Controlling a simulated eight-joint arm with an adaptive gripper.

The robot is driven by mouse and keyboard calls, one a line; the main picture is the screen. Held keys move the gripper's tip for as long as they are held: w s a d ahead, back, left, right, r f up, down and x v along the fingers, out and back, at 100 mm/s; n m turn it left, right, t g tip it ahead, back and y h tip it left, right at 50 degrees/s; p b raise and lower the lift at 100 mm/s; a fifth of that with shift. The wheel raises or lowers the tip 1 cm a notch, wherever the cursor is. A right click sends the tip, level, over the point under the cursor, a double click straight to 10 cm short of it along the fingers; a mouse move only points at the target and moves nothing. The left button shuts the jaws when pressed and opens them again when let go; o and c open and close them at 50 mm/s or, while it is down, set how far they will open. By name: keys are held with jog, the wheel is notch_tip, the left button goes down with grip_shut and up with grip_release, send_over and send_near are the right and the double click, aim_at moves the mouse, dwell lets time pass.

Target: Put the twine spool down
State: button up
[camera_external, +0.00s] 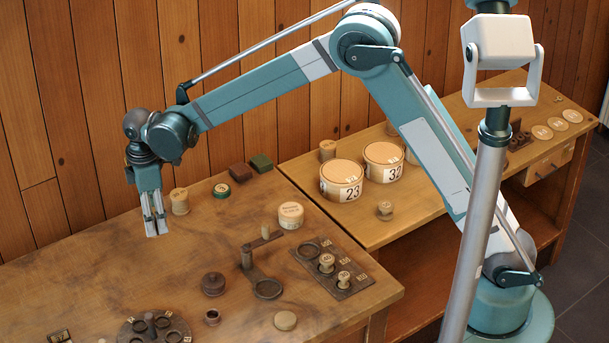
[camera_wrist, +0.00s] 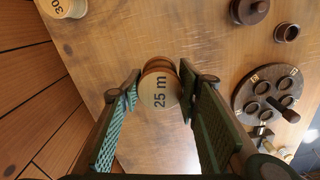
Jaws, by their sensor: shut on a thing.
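My gripper (camera_external: 156,226) hangs fingers down over the left part of the wooden table. In the wrist view my gripper (camera_wrist: 160,95) is shut on a twine spool (camera_wrist: 159,90) whose pale round end reads "25 m". The spool sits between the fingertips, its end facing the camera, with brown wood showing behind it. In the external view the fingers hide it, and I cannot tell whether it touches the table.
A round holed rack (camera_external: 153,328) is in front. A dark lidded pot (camera_external: 213,284) and a holed board (camera_external: 332,268) with two spools lie right.

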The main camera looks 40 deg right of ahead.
jog(key=w+d+f+m, duration=0.1)
jog(key=w+d+m, duration=0.15)
jog(key=d, duration=0.95)
jog(key=w+d+m, duration=0.1)
jog(key=w+d, duration=0.2)
jog(key=d, duration=0.8)
jog(key=s+d+f+m+b, duration=0.1)
jog(key=s+d+m, duration=0.1)
jog(key=d, duration=1.2)
jog(key=s+d+f+m, duration=0.1)
jog(key=s+d+m, duration=0.2)
jog(key=d, duration=1.1)
jog(key=s+d+m+b, duration=0.1)
jog(key=s+d+m, duration=0.2)
jog(key=d, duration=1.1)
jog(key=shift+d+f+b, duration=0.3)
jog(key=shift+f+b, duration=0.05)
jog(key=shift+f, duration=0.05)
jog(key=s+d+f+m+b, duration=0.1)
jog(key=s+d+m, duration=0.3)
jog(key=s+d, duration=0.9)
jog(key=d, duration=0.3)
jog(key=shift+s+d+f, duration=0.3)
jog(key=shift+d+f, duration=0.05)
jog(key=shift+d, duration=0.05)
jog(key=shift+f, duration=0.1)
jog(key=shift+f+b, duration=0.35)
jog(key=shift+f, duration=2.5)
jog(key=shift+f, duration=2.05)
